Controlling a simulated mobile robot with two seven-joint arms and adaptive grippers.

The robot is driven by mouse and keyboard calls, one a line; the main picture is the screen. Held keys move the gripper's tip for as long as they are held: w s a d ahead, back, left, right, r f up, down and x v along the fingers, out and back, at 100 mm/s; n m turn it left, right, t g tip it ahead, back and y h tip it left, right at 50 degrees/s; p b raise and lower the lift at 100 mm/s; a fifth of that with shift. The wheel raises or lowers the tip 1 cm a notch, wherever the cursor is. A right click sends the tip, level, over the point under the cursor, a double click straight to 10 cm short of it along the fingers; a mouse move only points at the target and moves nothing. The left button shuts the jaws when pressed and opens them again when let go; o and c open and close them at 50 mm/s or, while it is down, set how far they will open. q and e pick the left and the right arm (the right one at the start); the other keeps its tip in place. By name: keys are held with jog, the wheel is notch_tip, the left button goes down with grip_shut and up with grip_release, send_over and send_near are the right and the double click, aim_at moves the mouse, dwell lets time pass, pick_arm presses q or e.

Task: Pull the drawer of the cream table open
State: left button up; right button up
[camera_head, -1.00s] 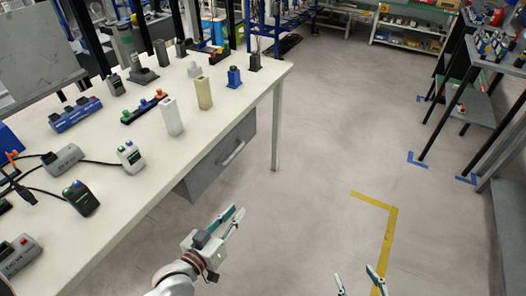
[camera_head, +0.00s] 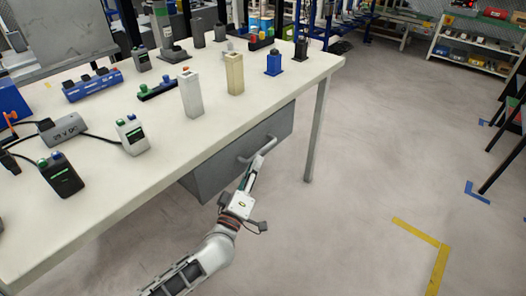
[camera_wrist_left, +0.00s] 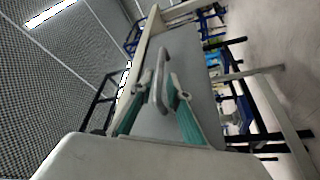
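The cream table (camera_head: 150,160) fills the left of the head view. Its grey drawer (camera_head: 225,170) hangs under the tabletop edge and looks shut. The drawer has a pale bar handle (camera_head: 262,147), which also shows in the left wrist view (camera_wrist_left: 162,75). My left gripper (camera_head: 254,170) is at the handle in the head view. In the left wrist view its green-padded fingers are spread, one on each side of the handle, with the bar between their tips. I cannot tell whether they touch it. My right gripper is out of view.
On the tabletop stand a white block (camera_head: 191,95), a tan block (camera_head: 235,75), a blue device (camera_head: 274,64) and several control boxes with cables. A table leg (camera_head: 318,130) stands right of the drawer. The floor to the right is clear, with yellow tape (camera_head: 418,232).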

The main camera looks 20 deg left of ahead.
aim_at(262, 149)
pick_arm(q)
jog(key=x, duration=0.5)
jog(key=shift+f+b, duration=0.1)
jog(key=shift+b, duration=0.25)
jog(key=shift+w, duration=0.6)
grip_shut()
